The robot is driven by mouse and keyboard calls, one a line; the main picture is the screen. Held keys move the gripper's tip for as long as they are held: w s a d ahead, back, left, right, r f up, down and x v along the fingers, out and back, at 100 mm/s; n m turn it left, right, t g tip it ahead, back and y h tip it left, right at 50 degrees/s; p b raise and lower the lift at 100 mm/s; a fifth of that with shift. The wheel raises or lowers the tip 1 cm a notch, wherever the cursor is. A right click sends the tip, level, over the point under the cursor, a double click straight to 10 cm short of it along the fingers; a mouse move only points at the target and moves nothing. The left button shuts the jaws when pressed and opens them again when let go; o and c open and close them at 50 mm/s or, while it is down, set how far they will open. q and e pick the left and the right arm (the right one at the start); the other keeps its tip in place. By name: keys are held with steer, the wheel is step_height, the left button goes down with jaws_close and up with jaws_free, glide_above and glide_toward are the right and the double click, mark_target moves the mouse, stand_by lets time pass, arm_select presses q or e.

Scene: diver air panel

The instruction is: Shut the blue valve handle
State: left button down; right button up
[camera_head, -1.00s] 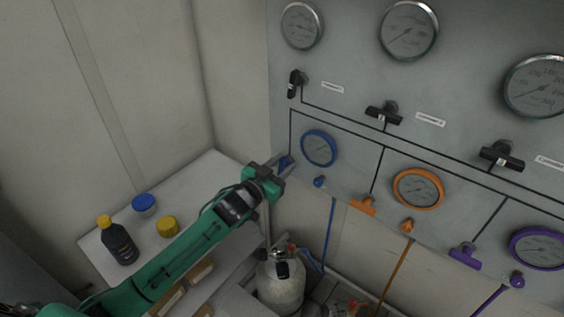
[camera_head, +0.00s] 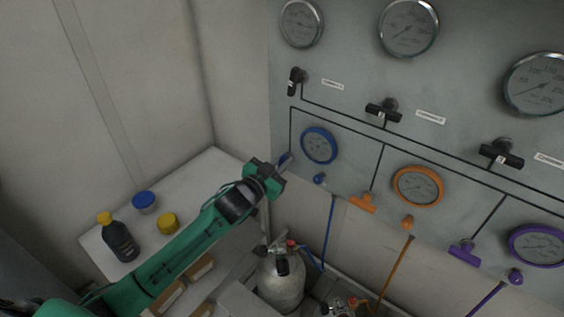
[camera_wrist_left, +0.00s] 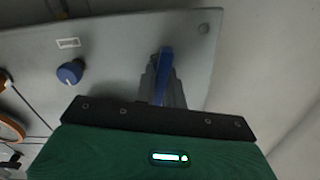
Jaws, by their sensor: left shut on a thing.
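The blue valve handle (camera_wrist_left: 165,65) shows in the left wrist view as a long blue lever between my left gripper's fingers (camera_wrist_left: 162,82). In the head view only a small blue bit of the handle (camera_head: 283,158) shows at the panel's left edge, largely hidden by my gripper. My left gripper (camera_head: 284,163) is shut on the handle, close against the grey panel (camera_head: 345,185). The blue-rimmed gauge (camera_head: 318,146) is just right of the gripper. My right gripper is in neither view.
A blue knob (camera_head: 319,179) sits right of the gripper; it also shows in the wrist view (camera_wrist_left: 70,72). An orange handle (camera_head: 362,203) and a purple handle (camera_head: 464,254) are farther right. A gas cylinder (camera_head: 281,283) stands below. A bottle (camera_head: 119,240) and two jars stand on the bench.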

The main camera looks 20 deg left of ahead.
arm_select(q)
steer(key=m, duration=0.7)
steer(key=shift+d+f+m+p, duration=0.1)
steer(key=shift+d+m+p, duration=0.05)
steer(key=shift+m+p, duration=0.25)
steer(key=m, duration=0.3)
steer(key=shift+s+f, duration=0.1)
steer(key=shift+f+m, duration=0.1)
steer(key=shift+m, duration=2)
steer(key=c, duration=1.5)
jaws_free()
steer(key=shift+d, duration=0.1)
